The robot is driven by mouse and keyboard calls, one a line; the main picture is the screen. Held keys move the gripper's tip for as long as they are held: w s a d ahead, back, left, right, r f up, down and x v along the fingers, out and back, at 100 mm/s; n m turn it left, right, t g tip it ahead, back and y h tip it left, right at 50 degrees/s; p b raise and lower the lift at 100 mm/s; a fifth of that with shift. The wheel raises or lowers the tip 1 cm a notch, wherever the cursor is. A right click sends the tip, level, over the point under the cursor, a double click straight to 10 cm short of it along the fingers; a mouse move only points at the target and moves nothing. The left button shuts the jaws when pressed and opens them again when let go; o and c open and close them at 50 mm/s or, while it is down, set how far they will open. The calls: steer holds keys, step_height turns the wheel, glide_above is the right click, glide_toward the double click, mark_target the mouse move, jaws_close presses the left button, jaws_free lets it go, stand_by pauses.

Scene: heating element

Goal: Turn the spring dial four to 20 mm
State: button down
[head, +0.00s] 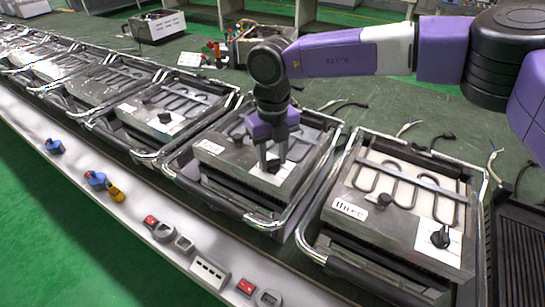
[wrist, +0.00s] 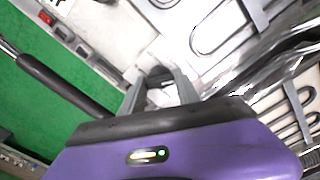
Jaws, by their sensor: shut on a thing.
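The heating unit (head: 222,163) under my gripper has a small white label (head: 211,146), too small to read for certain. Its dark dial (head: 271,168) sits on a white plate near the unit's front right. My gripper (head: 273,163) points down from above, with its fingers shut around the dial, which is mostly hidden between them. The dial's pointer and scale cannot be read.
A unit labelled three (head: 349,209) stands at right, with its own dial (head: 440,237). More units run off to the left. Chrome handles (head: 266,224) flank each unit. A white ledge (head: 130,222) with small switches and connectors runs along the front.

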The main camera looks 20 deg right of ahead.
mark_target(273, 160)
steer(key=m, duration=0.5)
steer(key=shift+m, duration=0.3)
stand_by(0.4)
steer(key=c, duration=0.9)
jaws_free()
step_height(273, 160, up, 8)
steer(key=shift+f, duration=0.1)
